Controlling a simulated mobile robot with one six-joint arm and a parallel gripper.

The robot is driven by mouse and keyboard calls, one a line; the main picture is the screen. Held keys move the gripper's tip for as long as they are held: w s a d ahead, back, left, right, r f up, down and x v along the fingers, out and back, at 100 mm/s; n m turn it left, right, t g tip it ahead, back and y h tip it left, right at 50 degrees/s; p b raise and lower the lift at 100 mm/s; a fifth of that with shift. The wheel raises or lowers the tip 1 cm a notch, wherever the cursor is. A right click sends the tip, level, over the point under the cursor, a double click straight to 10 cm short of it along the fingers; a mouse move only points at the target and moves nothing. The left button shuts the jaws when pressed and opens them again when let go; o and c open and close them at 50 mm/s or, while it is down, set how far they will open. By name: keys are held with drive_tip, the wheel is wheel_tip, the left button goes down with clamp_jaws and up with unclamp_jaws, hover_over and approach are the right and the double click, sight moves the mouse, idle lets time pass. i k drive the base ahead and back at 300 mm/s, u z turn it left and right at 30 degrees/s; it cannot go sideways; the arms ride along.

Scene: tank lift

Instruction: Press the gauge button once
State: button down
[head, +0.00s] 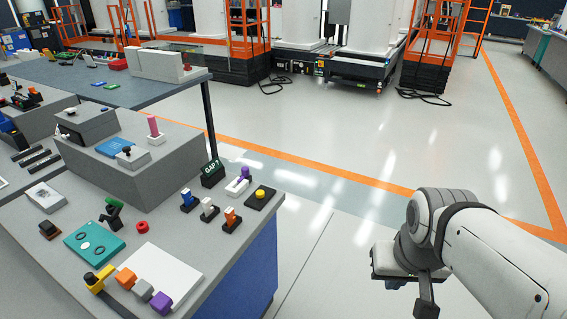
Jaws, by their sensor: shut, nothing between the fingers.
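A small black box with green lettering that reads like "GAP ?" (212,172) stands near the far right edge of the grey workbench (225,262). To its right, a round yellow button (260,194) sits on a flat black base at the bench corner; it looks like the gauge button. My gripper (426,306) points down over the floor, well to the right of the bench and apart from the button. It is shut and holds nothing; its fingers are partly hidden.
Small levers with blue, white and orange parts (209,208) and a purple-topped one (243,175) stand close beside the button. A grey raised block (135,165) lies behind left. Open floor separates my arm from the bench. Orange lift frames (250,40) stand far behind.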

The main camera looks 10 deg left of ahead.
sight(260, 194)
drive_tip(key=u, duration=0.1)
drive_tip(key=i, duration=0.95)
drive_tip(key=z, duration=0.05)
